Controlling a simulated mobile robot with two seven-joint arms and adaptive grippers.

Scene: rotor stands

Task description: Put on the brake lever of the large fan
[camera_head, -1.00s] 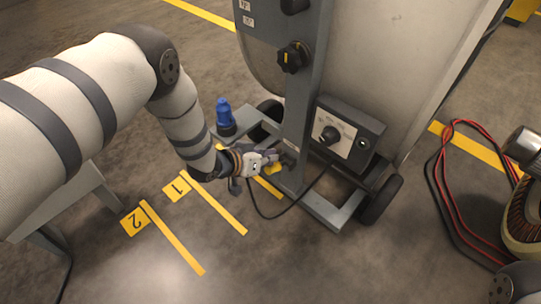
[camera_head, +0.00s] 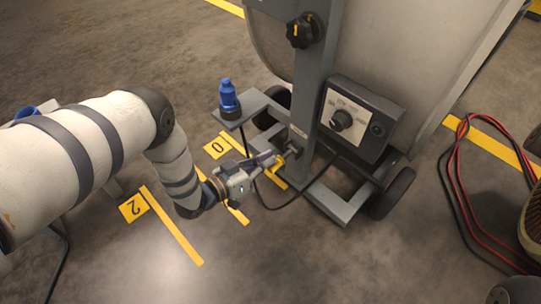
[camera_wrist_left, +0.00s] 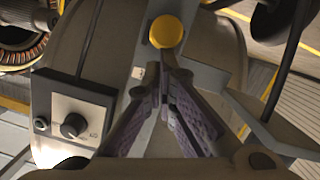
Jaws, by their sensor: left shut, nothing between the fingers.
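The large fan (camera_head: 392,38) has a grey drum on an upright grey post (camera_head: 312,100) with a wheeled base. Its brake lever (camera_head: 280,162) shows as a small yellow-tipped part low on the post. In the left wrist view its round yellow knob (camera_wrist_left: 166,32) is just beyond my fingertips. My left gripper (camera_head: 270,158) is shut and empty, at the left of the post with its tips close by the lever. I cannot tell whether they touch it. The two dark fingers meet in the left wrist view (camera_wrist_left: 165,78). They partly hide the lever's stem. My right gripper is out of view.
A grey control box (camera_head: 358,118) with a dial sits right of the post. A black cable loops below my left gripper. Red and black cables (camera_head: 455,190) lie at the right. Open floor is in front.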

